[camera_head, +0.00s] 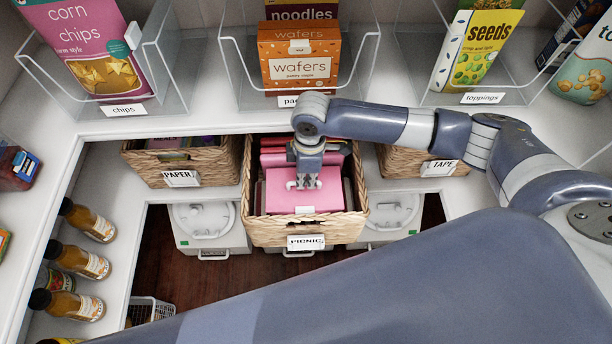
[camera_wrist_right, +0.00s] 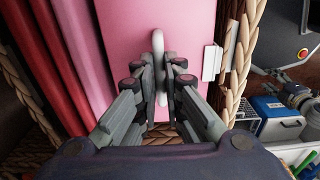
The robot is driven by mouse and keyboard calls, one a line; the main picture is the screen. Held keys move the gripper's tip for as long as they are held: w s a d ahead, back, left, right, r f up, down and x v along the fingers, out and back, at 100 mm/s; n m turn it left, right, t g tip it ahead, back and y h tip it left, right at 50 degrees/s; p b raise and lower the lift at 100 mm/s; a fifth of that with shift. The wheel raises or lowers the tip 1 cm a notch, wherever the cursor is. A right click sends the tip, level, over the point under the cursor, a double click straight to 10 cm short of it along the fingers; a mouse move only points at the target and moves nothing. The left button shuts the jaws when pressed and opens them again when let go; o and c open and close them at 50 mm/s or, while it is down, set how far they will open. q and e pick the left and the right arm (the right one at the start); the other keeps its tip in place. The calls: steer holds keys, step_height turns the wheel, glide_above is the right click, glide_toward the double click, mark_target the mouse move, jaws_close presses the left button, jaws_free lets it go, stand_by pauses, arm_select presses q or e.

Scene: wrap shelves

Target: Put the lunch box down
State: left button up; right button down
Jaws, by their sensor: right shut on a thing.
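The pink lunch box (camera_head: 280,194) is inside the wicker basket labelled PICNIC (camera_head: 284,233), below the shelf edge. Its white handle shows in the wrist view (camera_wrist_right: 158,45). My right gripper (camera_head: 304,183) is over the middle of the box, shut on the handle. The fingertips also show in the wrist view (camera_wrist_right: 161,80), on either side of the handle. I cannot tell whether the box rests on the basket floor. My left gripper is not in view.
Red and pink folded items (camera_wrist_right: 55,50) stand beside the box in the basket. Baskets labelled PAPER (camera_head: 180,178) and TAPE (camera_head: 438,168) flank it. Clear bins, one with a wafers box (camera_head: 299,65), are above.

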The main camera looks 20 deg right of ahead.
steer(key=shift+f, duration=0.5)
steer(key=c, duration=1.6)
jaws_free()
steer(key=shift+c, duration=0.2)
step_height(320, 180, up, 12)
steer(key=shift+d, duration=0.2)
steer(key=shift+s+f, duration=0.1)
steer(key=shift+s, duration=0.05)
